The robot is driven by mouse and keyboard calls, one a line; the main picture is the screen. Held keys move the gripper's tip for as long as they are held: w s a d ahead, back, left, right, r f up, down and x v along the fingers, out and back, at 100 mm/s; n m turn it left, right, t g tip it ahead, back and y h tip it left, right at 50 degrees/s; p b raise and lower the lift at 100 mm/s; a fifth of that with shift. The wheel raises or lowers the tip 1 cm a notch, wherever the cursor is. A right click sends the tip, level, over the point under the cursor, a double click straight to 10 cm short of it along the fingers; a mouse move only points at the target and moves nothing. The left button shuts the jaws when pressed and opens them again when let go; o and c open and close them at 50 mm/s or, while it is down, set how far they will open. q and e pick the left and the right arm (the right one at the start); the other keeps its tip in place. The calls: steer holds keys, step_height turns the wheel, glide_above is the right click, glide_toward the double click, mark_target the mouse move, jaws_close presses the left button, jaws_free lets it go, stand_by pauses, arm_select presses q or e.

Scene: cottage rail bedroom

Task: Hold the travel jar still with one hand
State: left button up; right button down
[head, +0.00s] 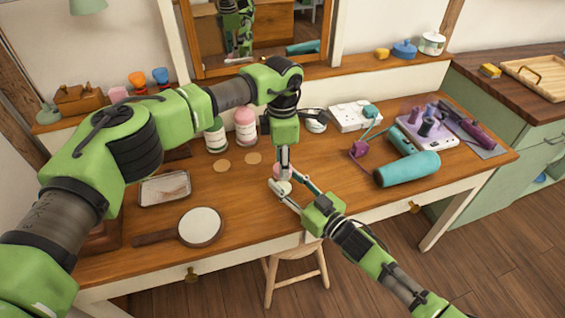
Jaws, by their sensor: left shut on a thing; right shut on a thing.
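The travel jar (284,188) is a small pale piece near the front middle of the wooden table, mostly hidden by my grippers. My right gripper (287,189) reaches in from the lower right, with its fingers around the jar's sides. My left gripper (283,172) points straight down from above, its fingers closed on a small pink piece (277,171), seemingly the jar's lid, directly above the pale part. Whether the pink and pale parts touch cannot be told.
A pink bottle (245,128) and a green-and-white bottle (215,137) stand behind, near two cork discs (222,166). A teal hair dryer (408,170) lies right. A hand mirror (200,226) and metal tray (165,189) lie left. A stool (296,264) stands in front.

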arm_select(q)
steer(key=m, duration=1.9)
steer(key=shift+w+m, duration=0.1)
steer(key=shift+m, duration=0.3)
steer(key=m, duration=0.7)
steer(key=o, duration=0.7)
